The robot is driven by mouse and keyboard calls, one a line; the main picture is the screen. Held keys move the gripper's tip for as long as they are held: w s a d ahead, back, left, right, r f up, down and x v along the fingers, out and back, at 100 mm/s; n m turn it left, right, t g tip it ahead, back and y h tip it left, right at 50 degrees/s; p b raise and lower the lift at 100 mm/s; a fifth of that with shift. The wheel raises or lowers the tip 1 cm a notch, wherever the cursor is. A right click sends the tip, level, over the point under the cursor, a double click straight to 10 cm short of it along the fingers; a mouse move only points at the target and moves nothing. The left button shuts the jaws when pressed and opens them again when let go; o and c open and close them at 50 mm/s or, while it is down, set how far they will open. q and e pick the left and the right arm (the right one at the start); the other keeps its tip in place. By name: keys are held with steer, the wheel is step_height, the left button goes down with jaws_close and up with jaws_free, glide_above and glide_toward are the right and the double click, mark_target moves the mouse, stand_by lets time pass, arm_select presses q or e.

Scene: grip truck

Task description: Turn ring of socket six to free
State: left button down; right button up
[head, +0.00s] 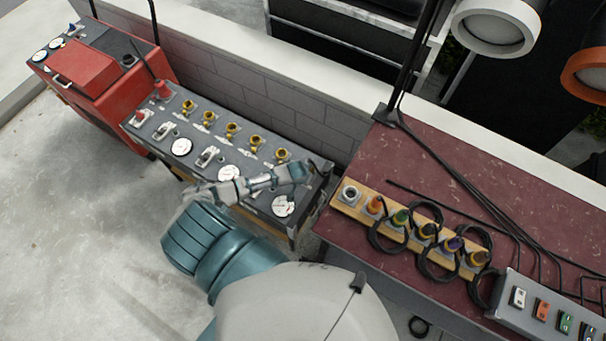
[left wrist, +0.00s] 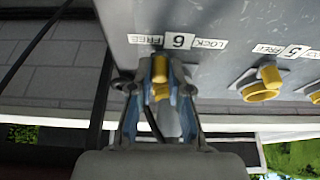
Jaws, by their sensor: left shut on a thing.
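The yellow ring of socket six (left wrist: 160,70) sits between the fingers of my left gripper in the left wrist view, below a label with a 6, FREE on its left and LOCK on its right. My left gripper (left wrist: 160,84) is shut on this ring. Its fingers hide much of the socket, so the ring's exact setting is unclear. In the head view my left gripper (head: 303,171) is at the right end of the grey socket panel (head: 225,160) and covers socket six. My right gripper is not in view.
Socket five's yellow ring (left wrist: 262,88) is beside the gripper. Several more yellow rings and dials line the panel. A red box (head: 95,75) stands at the left. A maroon table (head: 480,180) with cables and a wooden socket strip (head: 345,203) is at the right. A low wall runs behind.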

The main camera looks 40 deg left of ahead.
arm_select(q)
steer(key=shift+w+d+r+n+y+p, duration=0.1)
steer(key=shift+w+d+n+y+p, duration=0.2)
steer(key=shift+n+p, duration=0.25)
steer(key=c, duration=1.1)
jaws_free()
steer(key=a+v, duration=0.1)
steer(key=v, duration=1)
steer(key=shift+d+r, duration=0.3)
steer(key=shift+d, duration=0.1)
steer(key=shift+s, duration=0.2)
